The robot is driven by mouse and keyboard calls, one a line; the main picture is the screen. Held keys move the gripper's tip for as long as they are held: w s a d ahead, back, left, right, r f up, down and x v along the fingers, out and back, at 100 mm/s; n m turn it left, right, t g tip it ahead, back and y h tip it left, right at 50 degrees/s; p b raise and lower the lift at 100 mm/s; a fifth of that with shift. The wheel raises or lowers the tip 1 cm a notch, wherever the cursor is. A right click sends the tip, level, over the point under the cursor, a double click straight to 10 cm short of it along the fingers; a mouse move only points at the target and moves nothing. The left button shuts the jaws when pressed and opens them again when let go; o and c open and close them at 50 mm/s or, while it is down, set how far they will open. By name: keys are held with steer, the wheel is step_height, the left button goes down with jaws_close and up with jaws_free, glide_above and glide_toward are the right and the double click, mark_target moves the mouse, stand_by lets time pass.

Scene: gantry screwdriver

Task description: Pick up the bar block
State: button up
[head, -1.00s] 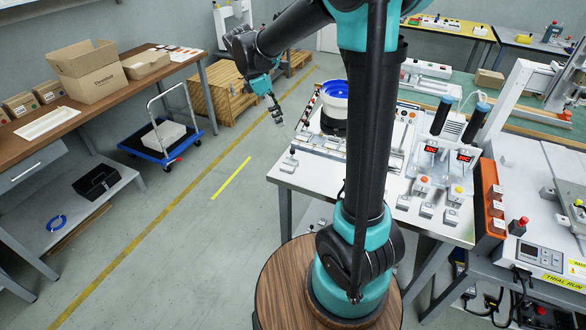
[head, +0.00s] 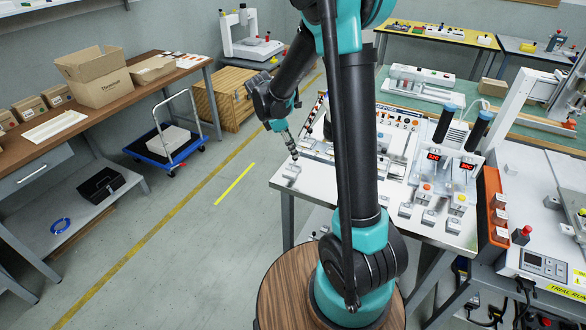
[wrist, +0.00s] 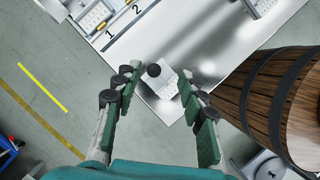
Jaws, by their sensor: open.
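A small grey metal block (head: 291,171) sits near the left front corner of the white worktable (head: 330,195); I take it for the bar block. In the wrist view the block (wrist: 166,88) shows between my two fingers, with a round black knob or end on it. My gripper (head: 293,156) points down close above the block in the head view. In the wrist view my gripper (wrist: 160,80) is open, with one green-padded finger on each side of the block. I cannot tell whether either finger touches it. Nothing is held.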

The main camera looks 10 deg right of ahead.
mark_target(292, 166)
steer(key=f, duration=0.4)
steer(key=shift+w+d+f, duration=0.15)
steer(key=shift+w+d, duration=0.25)
steer(key=shift+d+f, duration=0.15)
steer(key=shift+f, duration=0.25)
jaws_close()
